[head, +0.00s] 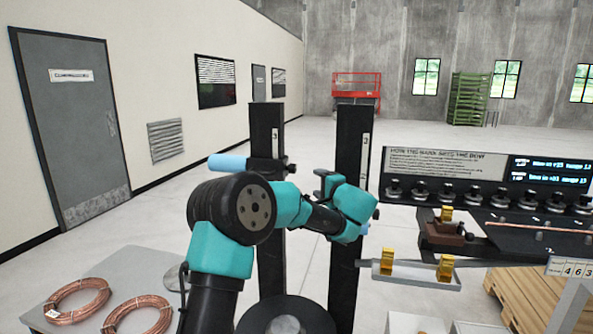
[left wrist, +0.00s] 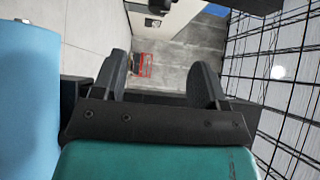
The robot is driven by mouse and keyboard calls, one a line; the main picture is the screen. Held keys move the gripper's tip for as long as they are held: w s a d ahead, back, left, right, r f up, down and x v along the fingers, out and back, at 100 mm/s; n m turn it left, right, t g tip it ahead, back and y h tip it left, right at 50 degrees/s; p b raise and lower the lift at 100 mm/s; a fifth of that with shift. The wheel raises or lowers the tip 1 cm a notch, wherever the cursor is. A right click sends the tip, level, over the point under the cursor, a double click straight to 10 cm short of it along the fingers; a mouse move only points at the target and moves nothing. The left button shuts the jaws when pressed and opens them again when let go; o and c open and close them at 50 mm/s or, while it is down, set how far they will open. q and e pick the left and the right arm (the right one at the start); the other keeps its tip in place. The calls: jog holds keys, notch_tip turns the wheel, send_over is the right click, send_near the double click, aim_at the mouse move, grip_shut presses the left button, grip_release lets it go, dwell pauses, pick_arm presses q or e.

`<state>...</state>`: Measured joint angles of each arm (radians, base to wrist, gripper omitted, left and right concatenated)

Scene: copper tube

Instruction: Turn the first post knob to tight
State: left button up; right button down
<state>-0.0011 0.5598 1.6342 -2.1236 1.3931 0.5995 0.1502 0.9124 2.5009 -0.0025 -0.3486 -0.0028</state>
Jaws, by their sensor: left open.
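Two tall black posts stand in the middle of the head view, a left post (head: 266,135) and a right post (head: 352,150), each with a pale scale strip. A small dark knob (head: 290,168) sticks out on the right side of the left post; its setting is too small to read. My left gripper (head: 324,183) is near the right post, partly hidden by my teal wrist. The left wrist view shows its two dark fingers (left wrist: 160,85) open, with nothing between them. I cannot see the right gripper.
A light-blue bar (head: 227,162) is by the left post; a light-blue surface (left wrist: 28,95) is close in the left wrist view. Copper coils (head: 78,301) lie on a table at lower left. A bench with a row of dark knobs (head: 473,196) and brass parts (head: 445,268) stands right.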

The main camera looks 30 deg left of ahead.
aim_at(295, 168)
pick_arm(q)
jog(key=shift+a, duration=0.1)
jog(key=x, duration=1.7)
jog(key=shift+w+a+f, duration=0.1)
jog(key=shift+f, duration=0.05)
jog(key=shift+c, duration=0.3)
jog(key=c, duration=0.9)
jog(key=shift+m+h, duration=0.3)
jog(key=shift+m+g+h, duration=0.7)
jog(key=shift+m+h, duration=0.1)
jog(key=shift+m, duration=0.1)
jog(key=shift+m+g+h, duration=0.8)
jog(key=shift+m+g, duration=0.1)
